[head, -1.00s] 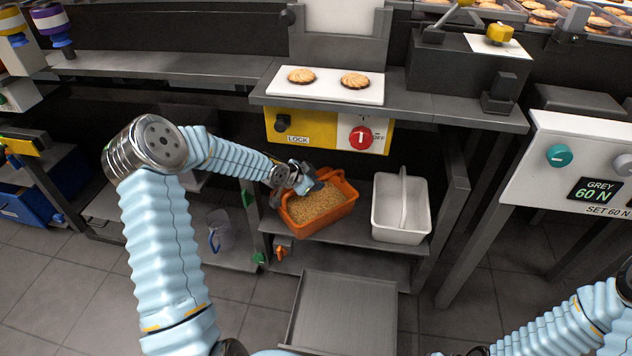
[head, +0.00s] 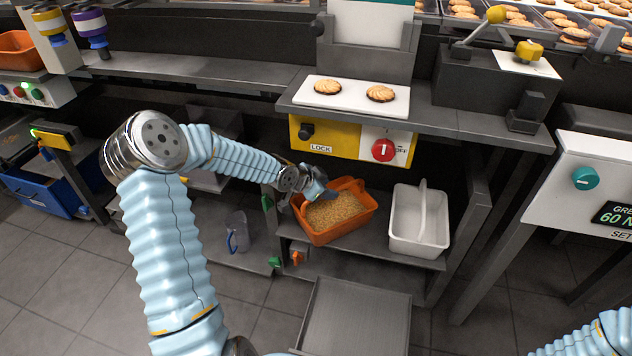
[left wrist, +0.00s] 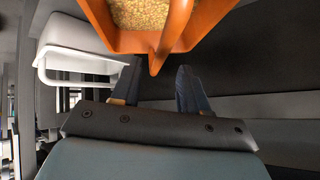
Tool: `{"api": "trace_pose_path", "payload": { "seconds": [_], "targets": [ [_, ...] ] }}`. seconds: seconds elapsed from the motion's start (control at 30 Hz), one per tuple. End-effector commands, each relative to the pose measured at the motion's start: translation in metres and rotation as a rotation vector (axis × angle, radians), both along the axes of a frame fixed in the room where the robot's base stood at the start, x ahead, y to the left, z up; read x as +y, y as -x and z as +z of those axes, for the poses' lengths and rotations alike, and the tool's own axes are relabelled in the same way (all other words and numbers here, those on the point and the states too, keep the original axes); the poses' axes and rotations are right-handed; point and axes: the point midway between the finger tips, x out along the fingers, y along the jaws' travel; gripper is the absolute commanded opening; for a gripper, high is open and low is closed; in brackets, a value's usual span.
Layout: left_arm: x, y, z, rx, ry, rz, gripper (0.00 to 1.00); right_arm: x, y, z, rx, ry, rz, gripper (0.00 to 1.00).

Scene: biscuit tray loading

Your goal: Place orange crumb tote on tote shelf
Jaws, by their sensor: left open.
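The orange crumb tote (head: 322,236), full of tan crumbs, sits on a grey shelf (head: 372,247) under the yellow-fronted machine. My left gripper (head: 327,194) is at its back left rim in the head view, partly over the crumbs. In the left wrist view, the open left fingers (left wrist: 160,88) point toward the tote's orange wall (left wrist: 124,42). An orange handle bar (left wrist: 176,30) crosses in front of the crumbs there, with nothing visible between the fingers. I cannot tell whether the fingers touch the tote. My right gripper is out of view.
A white tote (head: 418,248) with a raised handle stands right of the orange one; it also shows in the left wrist view (left wrist: 70,55). A grey tray (head: 355,315) lies in front. A clear jug (head: 237,235) stands at left. Another orange tote (head: 18,52) is at the far upper left.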

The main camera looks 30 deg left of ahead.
Motion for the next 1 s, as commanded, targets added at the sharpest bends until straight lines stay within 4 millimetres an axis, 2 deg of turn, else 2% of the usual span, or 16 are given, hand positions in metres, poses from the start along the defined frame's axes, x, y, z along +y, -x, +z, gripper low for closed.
{"api": "trace_pose_path", "payload": {
  "seconds": [0.03, 0.1, 0.3, 0.53, 0.63, 0.67, 0.73, 0.83, 0.9, 0.97, 1.0],
  "targets": [
    [0.005, 0.009, 0.013, 0.001, -0.001, 0.005, 0.44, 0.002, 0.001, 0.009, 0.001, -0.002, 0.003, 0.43],
    [0.009, 0.02, 0.025, 0.001, -0.001, 0.005, 0.44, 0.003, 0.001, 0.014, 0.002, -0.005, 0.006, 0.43],
    [0.016, 0.043, 0.046, 0.001, 0.001, 0.003, 0.44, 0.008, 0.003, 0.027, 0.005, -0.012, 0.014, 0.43],
    [0.017, 0.049, 0.051, 0.0, 0.001, -0.001, 0.44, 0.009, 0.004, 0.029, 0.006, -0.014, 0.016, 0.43],
    [0.003, 0.052, 0.041, 0.021, 0.04, 0.001, 0.44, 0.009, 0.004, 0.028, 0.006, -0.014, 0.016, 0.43],
    [-0.008, 0.053, 0.035, 0.036, 0.07, 0.003, 0.44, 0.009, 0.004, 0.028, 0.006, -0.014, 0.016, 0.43],
    [-0.044, 0.062, 0.012, 0.103, 0.172, 0.017, 0.44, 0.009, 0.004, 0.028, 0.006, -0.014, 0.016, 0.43],
    [-0.118, 0.095, -0.037, 0.279, 0.354, 0.071, 0.44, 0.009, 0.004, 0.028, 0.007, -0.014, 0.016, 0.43],
    [-0.166, 0.132, -0.073, 0.44, 0.448, 0.142, 0.44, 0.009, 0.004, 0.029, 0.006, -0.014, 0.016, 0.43],
    [-0.197, 0.17, -0.1, 0.575, 0.486, 0.22, 0.44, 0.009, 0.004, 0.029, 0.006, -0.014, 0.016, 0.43],
    [-0.211, 0.195, -0.116, 0.656, 0.491, 0.276, 0.44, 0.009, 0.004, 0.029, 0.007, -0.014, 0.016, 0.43]
  ]
}}
